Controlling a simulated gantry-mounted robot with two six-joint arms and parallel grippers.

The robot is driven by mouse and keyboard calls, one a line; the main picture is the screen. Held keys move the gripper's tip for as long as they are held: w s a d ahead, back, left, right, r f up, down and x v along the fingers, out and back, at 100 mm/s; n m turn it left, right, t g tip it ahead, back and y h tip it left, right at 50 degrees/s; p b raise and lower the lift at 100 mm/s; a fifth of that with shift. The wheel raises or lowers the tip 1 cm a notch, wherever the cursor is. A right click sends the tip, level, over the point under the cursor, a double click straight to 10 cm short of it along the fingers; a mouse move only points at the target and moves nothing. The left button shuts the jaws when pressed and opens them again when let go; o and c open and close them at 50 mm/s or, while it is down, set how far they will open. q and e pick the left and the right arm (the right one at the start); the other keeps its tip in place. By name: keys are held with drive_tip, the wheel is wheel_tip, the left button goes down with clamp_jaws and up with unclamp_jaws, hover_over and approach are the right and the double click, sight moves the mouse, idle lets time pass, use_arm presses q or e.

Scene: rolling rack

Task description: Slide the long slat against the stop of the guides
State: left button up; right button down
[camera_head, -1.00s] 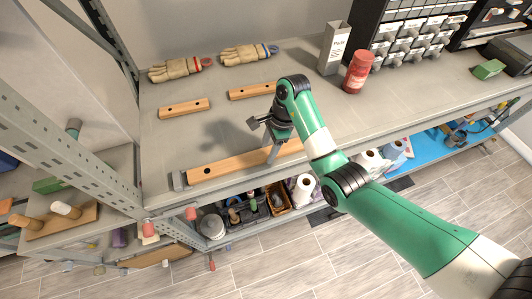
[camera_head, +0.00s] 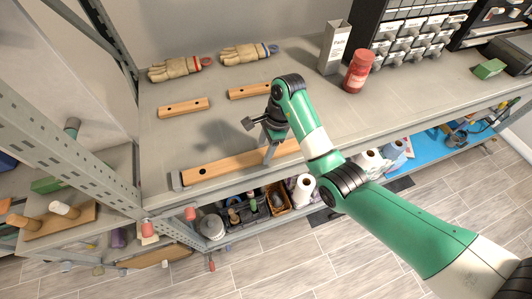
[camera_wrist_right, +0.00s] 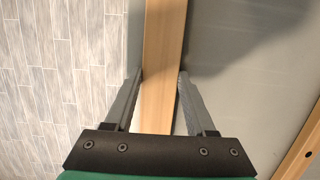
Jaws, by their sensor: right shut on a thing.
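The long slat (camera_head: 220,166) is a light wooden bar with a dark hole near its left end, lying along the shelf's front edge. A small grey metal stop (camera_head: 176,181) stands at its left end; the slat's end is very close to it, and I cannot tell whether they touch. My right gripper (camera_head: 268,156) is shut on the slat, right of its middle. In the right wrist view the slat (camera_wrist_right: 162,60) runs between the two fingers (camera_wrist_right: 160,78). My left gripper is not in view.
Two short wooden bars (camera_head: 183,107) (camera_head: 250,90) lie behind the slat. Work gloves (camera_head: 176,68) lie at the back. A red bottle (camera_head: 358,72) and a grey box (camera_head: 335,47) stand right of my arm. A perforated rack post (camera_head: 60,135) rises at the left.

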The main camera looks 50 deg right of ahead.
drive_tip(key=shift+w+a, duration=0.15)
drive_tip(key=shift+a, duration=0.2)
idle(0.3)
drive_tip(key=shift+c, duration=0.7)
unclamp_jaws()
drive_tip(key=shift+d, duration=0.1)
drive_tip(key=p+v, duration=1.1)
drive_tip(key=p, duration=0.1)
drive_tip(key=shift+r, duration=0.3)
